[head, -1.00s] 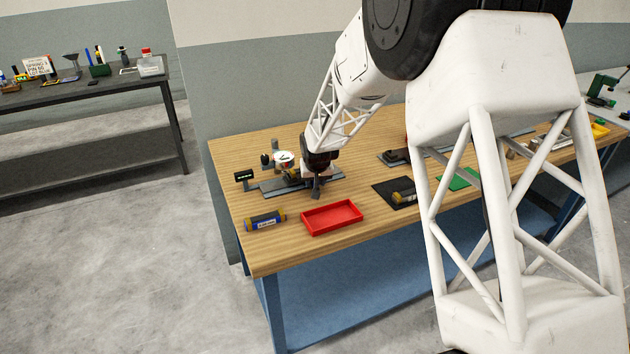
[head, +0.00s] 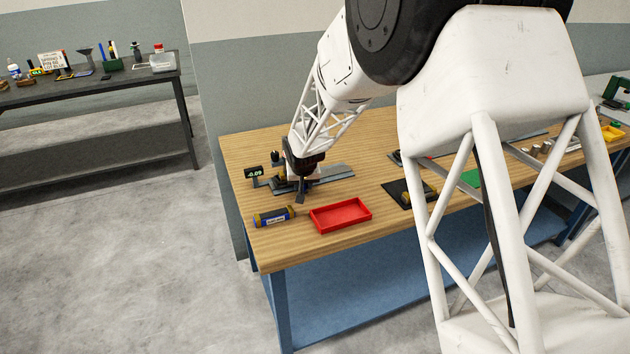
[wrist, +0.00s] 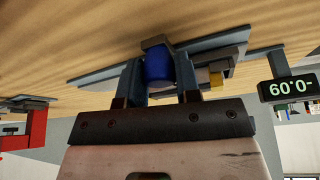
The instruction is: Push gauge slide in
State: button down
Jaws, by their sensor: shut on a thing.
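The gauge is a grey rail (head: 338,172) on the wooden bench, with a black display (head: 254,172) at its left end reading -0.09. The display also shows upside down in the wrist view (wrist: 288,89). My gripper (head: 301,196) is low over the left part of the rail. In the wrist view its two fingers (wrist: 158,82) are shut around a rounded blue part (wrist: 157,66), which seems to be a knob of the gauge slide. The slide body is mostly hidden by my gripper.
A red tray (head: 341,215) and a blue-and-yellow cylinder (head: 273,217) lie in front of the gauge. A black mat (head: 394,194) with another cylinder (head: 421,194) is to the right.

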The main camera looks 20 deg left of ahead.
jog(key=shift+s+a, duration=0.3)
jog(key=c, duration=0.8)
grip_release()
jog(key=shift+r, duration=0.2)
jog(key=shift+s+d+r, duration=0.1)
jog(key=shift+r, duration=0.05)
jog(key=shift+v, duration=3.55)
